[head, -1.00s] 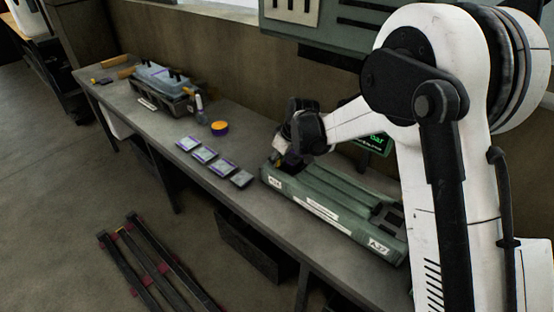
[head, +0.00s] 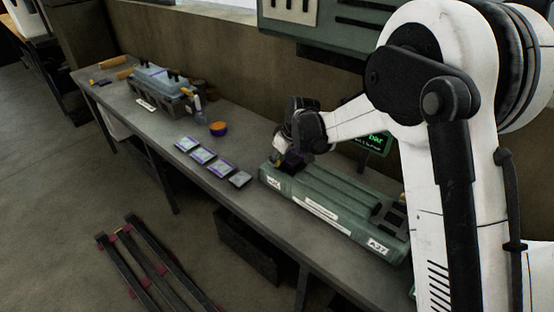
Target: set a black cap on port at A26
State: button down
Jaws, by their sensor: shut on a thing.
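My gripper (head: 291,158) points down over the left end of a long green unit (head: 325,199) on the bench. It is shut, and a small dark thing shows at its fingertips, too small to make out; it may be a black cap. The port under it is hidden by the gripper. The unit has a white label (head: 274,183) at its left end, hard to read, and another label (head: 378,247) at its right end that looks like A27.
Several flat packets (head: 203,156) lie left of the green unit. An orange-topped round tub (head: 218,128) and a spray bottle (head: 198,104) stand behind them. A grey bin with a clear top (head: 160,84) stands farther left. A lit green display (head: 377,141) is behind the unit.

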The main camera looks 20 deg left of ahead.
jog(key=shift+f+b, duration=0.5)
jog(key=shift+b, duration=0.3)
dwell(0.6)
jog(key=c, duration=1.5)
grip_release()
jog(key=shift+c, duration=0.2)
jog(key=shift+r, duration=0.1)
jog(key=v, duration=1.2)
jog(key=shift+d, duration=0.15)
